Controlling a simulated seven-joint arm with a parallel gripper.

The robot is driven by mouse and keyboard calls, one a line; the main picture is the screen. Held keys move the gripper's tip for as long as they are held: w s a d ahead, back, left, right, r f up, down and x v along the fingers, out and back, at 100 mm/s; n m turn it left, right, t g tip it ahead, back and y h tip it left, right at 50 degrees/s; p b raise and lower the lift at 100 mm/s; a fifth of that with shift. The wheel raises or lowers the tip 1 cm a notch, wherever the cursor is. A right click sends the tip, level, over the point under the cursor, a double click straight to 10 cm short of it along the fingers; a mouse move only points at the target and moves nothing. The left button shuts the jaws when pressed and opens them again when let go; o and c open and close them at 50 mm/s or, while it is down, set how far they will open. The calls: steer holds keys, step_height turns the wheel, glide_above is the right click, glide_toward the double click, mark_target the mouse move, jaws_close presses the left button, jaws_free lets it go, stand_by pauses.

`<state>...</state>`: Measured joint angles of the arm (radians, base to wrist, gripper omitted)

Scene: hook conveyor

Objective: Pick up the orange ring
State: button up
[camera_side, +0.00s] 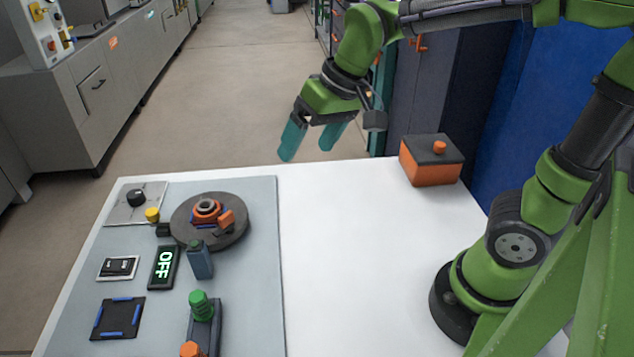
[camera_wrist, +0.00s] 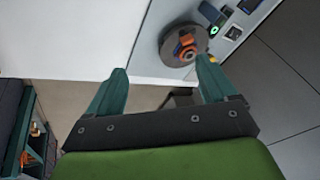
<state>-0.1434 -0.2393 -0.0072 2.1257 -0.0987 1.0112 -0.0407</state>
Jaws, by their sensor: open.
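The orange ring (camera_side: 207,207) sits near the middle of a dark round turntable (camera_side: 182,232) on the grey panel, around or on a dark centre piece; I cannot tell which. An orange block (camera_side: 227,218) is beside it on the turntable. The ring also shows in the wrist view (camera_wrist: 186,40), small, on the turntable (camera_wrist: 168,52). My gripper (camera_side: 307,155) has teal fingers, spread apart with nothing between them. It hangs above the table's far edge, to the right of the turntable and well clear of it. The fingers also show in the wrist view (camera_wrist: 162,72).
An orange box with a dark lid (camera_side: 431,173) stands at the back right. The white table's middle (camera_side: 350,260) is clear.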

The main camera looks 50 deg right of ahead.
steer(key=w+a+f+n+g+h, duration=0.15)
steer(key=w+a, duration=0.25)
steer(key=w, duration=0.4)
steer(key=w+a+f+n+g, duration=0.1)
steer(key=w+a+f+n, duration=0.15)
steer(key=w+a, duration=0.45)
glide_above(205, 201)
steer(key=s, duration=0.3)
steer(key=shift+h, duration=0.25)
steer(key=f, duration=0.8)
steer(key=shift+w+a, duration=0.1)
steer(key=shift+a, duration=0.2)
steer(key=shift+w+f, duration=0.25)
steer(key=shift+f, duration=0.8)
steer(key=shift+w+f, duration=0.2)
steer(key=shift+f, duration=0.9)
steer(key=shift+w+f, duration=0.25)
steer(key=shift+f, duration=0.8)
steer(key=c, duration=1.1)
